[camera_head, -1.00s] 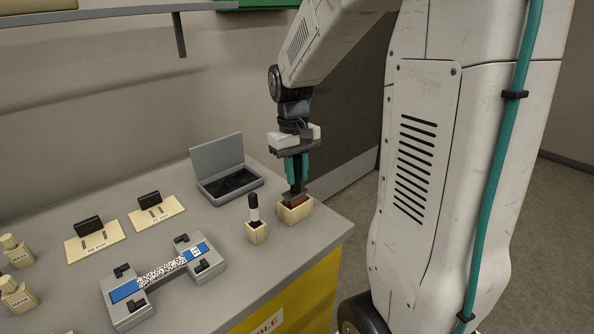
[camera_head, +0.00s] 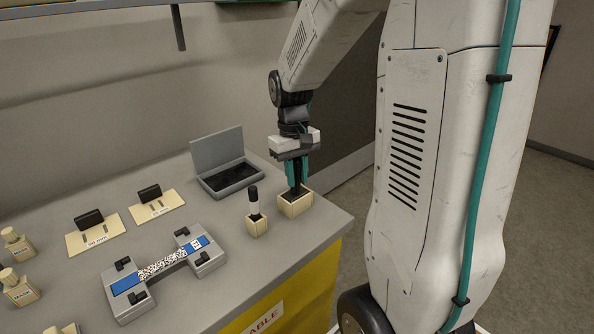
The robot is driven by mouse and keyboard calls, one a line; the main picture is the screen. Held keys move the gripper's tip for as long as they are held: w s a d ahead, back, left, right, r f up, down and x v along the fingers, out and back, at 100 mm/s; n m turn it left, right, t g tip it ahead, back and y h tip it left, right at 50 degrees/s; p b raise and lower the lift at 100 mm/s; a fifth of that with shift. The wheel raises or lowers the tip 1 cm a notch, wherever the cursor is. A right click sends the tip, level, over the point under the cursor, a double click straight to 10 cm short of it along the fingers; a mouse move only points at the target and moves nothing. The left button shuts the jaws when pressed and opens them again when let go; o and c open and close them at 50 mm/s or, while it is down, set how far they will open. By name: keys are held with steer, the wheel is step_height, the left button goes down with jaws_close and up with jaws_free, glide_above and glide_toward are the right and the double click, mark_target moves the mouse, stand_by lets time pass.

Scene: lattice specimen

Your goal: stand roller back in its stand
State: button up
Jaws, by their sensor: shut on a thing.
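My gripper (camera_head: 296,184) points straight down at the right end of the bench, its teal fingers shut on the dark handle of the roller (camera_head: 295,193). The roller's lower part is inside the cream box-shaped stand (camera_head: 295,209), whose walls hide it. I cannot tell whether the roller rests on the stand's floor.
A black-capped marker (camera_head: 254,201) stands in a small cream holder just left of the stand. An open grey case (camera_head: 228,176) lies behind. A grey fixture clamps a speckled specimen (camera_head: 163,266) at front left. Labelled cream plates (camera_head: 95,236) and bottles (camera_head: 18,287) stand farther left.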

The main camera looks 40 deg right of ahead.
mark_target(296, 160)
steer(key=o, duration=1.5)
steer(key=shift+r, duration=0.1)
steer(key=shift+w+r, duration=0.15)
steer(key=shift+r, duration=1.1)
steer(key=shift+w+r, duration=0.15)
steer(key=shift+r, duration=1.05)
steer(key=shift+w+d+r, duration=0.1)
steer(key=shift+w+r, duration=0.05)
steer(key=shift+r, duration=1.15)
steer(key=shift+w+r, duration=0.2)
steer(key=shift+r, duration=1.05)
steer(key=shift+w+d+r, duration=0.1)
steer(key=shift+w+r, duration=0.05)
steer(key=shift+r, duration=1.15)
